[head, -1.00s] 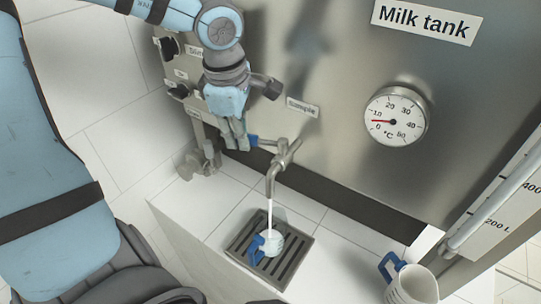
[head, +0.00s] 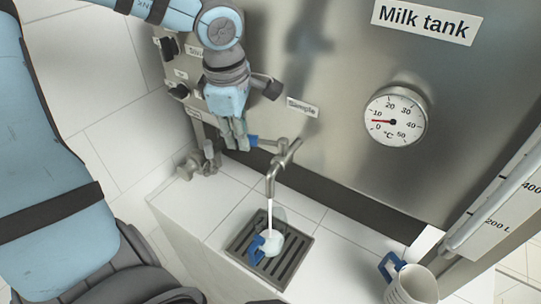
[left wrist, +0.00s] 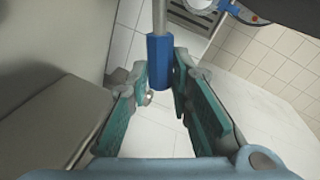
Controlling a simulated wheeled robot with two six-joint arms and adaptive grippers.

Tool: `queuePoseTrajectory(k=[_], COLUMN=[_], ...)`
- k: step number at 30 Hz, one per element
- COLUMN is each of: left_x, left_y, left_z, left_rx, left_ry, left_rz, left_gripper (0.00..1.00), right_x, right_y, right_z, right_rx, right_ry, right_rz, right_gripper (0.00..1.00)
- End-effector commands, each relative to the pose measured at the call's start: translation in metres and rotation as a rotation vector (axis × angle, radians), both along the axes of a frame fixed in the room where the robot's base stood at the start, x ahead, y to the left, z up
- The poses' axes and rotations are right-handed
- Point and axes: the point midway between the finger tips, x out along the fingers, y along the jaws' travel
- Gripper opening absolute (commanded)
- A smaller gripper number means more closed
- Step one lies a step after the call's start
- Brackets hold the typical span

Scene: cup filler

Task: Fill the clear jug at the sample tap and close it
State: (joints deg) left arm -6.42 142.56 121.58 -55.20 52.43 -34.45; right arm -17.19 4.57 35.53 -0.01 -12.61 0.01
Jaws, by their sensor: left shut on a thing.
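The clear jug (head: 282,214) with a blue handle (head: 256,250) stands upright on the drain grate under the sample tap (head: 275,172). A white stream (head: 270,215) runs from the spout into it, and white milk (head: 271,242) shows inside. My left gripper (head: 238,143) is at the tap's blue lever (head: 254,140). In the left wrist view the blue lever (left wrist: 160,62) lies between the fingers, which are shut on it. The fingers hide part of the lever in the head view. My right gripper is not in view.
A white mug-like jug (head: 416,284) with a blue handle stands at the lower right. The drain grate (head: 288,262) is set in the white tiled ledge. The milk tank wall (head: 350,170) with a temperature dial (head: 396,116) rises behind. A second grey valve (head: 208,158) sits left of the tap.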

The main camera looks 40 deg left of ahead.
Motion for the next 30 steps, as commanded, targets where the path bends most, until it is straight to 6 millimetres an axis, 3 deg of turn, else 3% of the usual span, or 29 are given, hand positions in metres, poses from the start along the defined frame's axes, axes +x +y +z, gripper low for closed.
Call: queuePoseTrajectory(k=[11, 18, 26, 30], left_x=[0.001, 0.022, 0.024, 0.033], left_y=[0.001, 0.009, 0.010, 0.012], left_z=[0.000, 0.000, 0.000, 0.000], left_rx=[0.000, -0.001, 0.000, 0.000], left_ry=[0.000, 0.000, 0.000, 0.000], left_rz=[-0.014, -0.273, -0.308, -0.409], left_gripper=[0.00, 0.00, 0.00, 0.00], right_x=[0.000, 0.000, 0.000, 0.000], right_y=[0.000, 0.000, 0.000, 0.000], right_z=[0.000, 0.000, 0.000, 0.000], right_rx=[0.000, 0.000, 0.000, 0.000], right_ry=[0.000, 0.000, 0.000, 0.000], right_rz=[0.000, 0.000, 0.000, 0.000], right_gripper=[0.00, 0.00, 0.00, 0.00])
